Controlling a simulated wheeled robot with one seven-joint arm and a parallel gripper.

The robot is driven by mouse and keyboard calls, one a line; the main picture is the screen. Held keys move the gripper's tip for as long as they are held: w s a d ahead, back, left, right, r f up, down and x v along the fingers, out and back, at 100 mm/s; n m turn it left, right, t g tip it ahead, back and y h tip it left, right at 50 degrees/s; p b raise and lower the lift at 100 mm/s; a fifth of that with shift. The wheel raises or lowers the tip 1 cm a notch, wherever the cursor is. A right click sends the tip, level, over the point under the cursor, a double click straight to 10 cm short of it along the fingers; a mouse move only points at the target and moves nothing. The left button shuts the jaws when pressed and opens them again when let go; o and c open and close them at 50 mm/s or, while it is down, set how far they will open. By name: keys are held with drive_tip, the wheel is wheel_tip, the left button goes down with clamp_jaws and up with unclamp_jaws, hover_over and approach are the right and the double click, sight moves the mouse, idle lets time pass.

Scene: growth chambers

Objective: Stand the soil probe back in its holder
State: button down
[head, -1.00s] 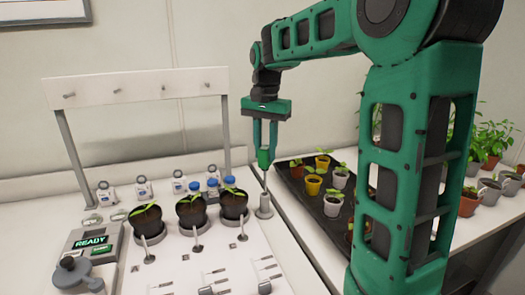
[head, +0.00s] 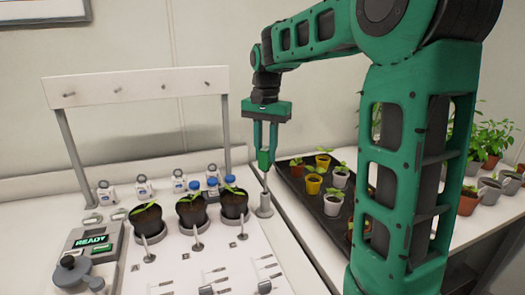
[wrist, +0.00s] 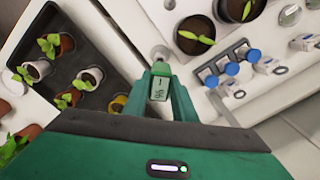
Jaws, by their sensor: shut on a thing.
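The soil probe (head: 264,160) has a green head and a thin metal rod pointing down. My gripper (head: 265,150) is shut on its green head, and the probe hangs near upright. In the wrist view the green head with its small display (wrist: 159,88) sits between my fingertips (wrist: 163,85). The holder (head: 264,207) is a small grey metal cup on a round base at the right edge of the white bench. The rod's lower end meets the holder's top in the head view; how deep it sits inside cannot be told. The holder also shows in the wrist view (wrist: 160,54).
Three dark pots (head: 191,210) with seedlings stand left of the holder. A black tray (head: 315,208) of small potted seedlings lies to the right. A device reading READY (head: 92,241) is at the left. A white frame with pegs (head: 140,86) stands behind.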

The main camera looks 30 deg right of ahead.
sight(265, 170)
drive_tip(key=shift+f, duration=3.3)
drive_tip(key=c, duration=1.4)
unclamp_jaws()
drive_tip(key=shift+r, duration=0.1)
wheel_tip(265, 170, up, 11)
drive_tip(key=shift+w+f, duration=0.1)
drive_tip(key=shift+f, duration=0.1)
drive_tip(key=s+d+f+n, duration=0.1)
drive_tip(key=s+f, duration=0.4)
drive_tip(key=s, duration=0.5)
drive_tip(key=s+f+n, duration=0.2)
drive_tip(key=s+f, duration=0.3)
drive_tip(key=s, duration=0.5)
drive_tip(key=s+d+f+n, duration=0.1)
drive_tip(key=s+f+n, duration=0.1)
drive_tip(key=s+f, duration=0.3)
drive_tip(key=shift+s+d+f, duration=0.1)
drive_tip(key=shift+s, duration=0.7)
drive_tip(key=shift+s+d+f, duration=0.15)
drive_tip(key=shift+s, duration=0.65)
drive_tip(key=shift+s+d+f, duration=0.1)
drive_tip(key=shift+s, duration=0.7)
